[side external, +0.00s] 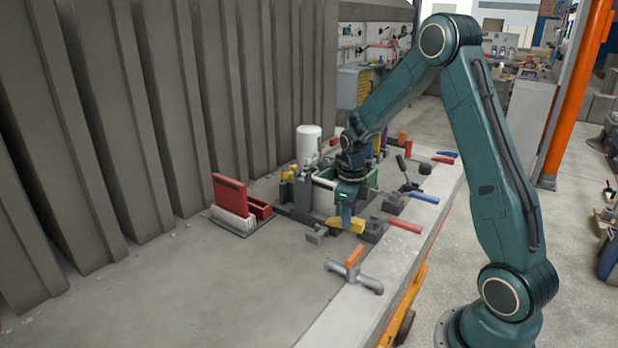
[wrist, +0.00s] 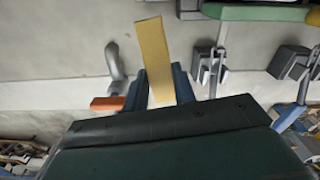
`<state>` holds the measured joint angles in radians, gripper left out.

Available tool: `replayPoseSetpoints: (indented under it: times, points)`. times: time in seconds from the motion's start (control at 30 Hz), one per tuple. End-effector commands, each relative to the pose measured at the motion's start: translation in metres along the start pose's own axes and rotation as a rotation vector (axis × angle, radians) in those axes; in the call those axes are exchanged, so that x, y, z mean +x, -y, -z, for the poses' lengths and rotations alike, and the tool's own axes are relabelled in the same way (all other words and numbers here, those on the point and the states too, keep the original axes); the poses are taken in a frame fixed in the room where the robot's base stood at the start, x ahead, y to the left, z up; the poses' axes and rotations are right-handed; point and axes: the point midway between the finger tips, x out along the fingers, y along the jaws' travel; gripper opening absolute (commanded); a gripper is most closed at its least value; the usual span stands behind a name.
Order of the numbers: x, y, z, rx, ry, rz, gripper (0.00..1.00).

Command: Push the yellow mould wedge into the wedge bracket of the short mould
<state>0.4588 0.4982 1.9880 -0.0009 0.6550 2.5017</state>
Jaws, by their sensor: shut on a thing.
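The yellow mould wedge (side external: 357,226) is between the blue fingers of my gripper (side external: 346,214), low over the front of the mould setup in the side external view. In the wrist view the wedge (wrist: 153,55) sticks out beyond the fingertips of my gripper (wrist: 161,80), slightly tilted. My gripper is shut on it. Small grey bracket-like blocks stand close by: one (side external: 315,234) left of the wedge and one (side external: 375,230) right of it. I cannot tell which is the wedge bracket of the short mould, nor whether the wedge touches one. My wrist hides part of the mould.
A red-and-white block (side external: 232,200) stands at left. A white cylinder (side external: 308,143) stands behind the mould. A clamp with an orange handle (side external: 352,257) lies at the front edge. Red (side external: 405,225) and blue (side external: 424,198) handles line the right edge. The table's left front is clear.

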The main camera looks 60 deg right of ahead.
Motion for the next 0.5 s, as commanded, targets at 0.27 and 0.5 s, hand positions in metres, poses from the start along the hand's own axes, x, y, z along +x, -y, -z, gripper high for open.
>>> replayPoseSetpoints:
  times: [0.27, 0.5]
  points:
    - [0.0069, -0.0003, -0.0014, 0.161, -0.001, 0.000, 0.00]
    - [0.0077, -0.0002, -0.0016, 0.184, 0.000, 0.000, 0.00]
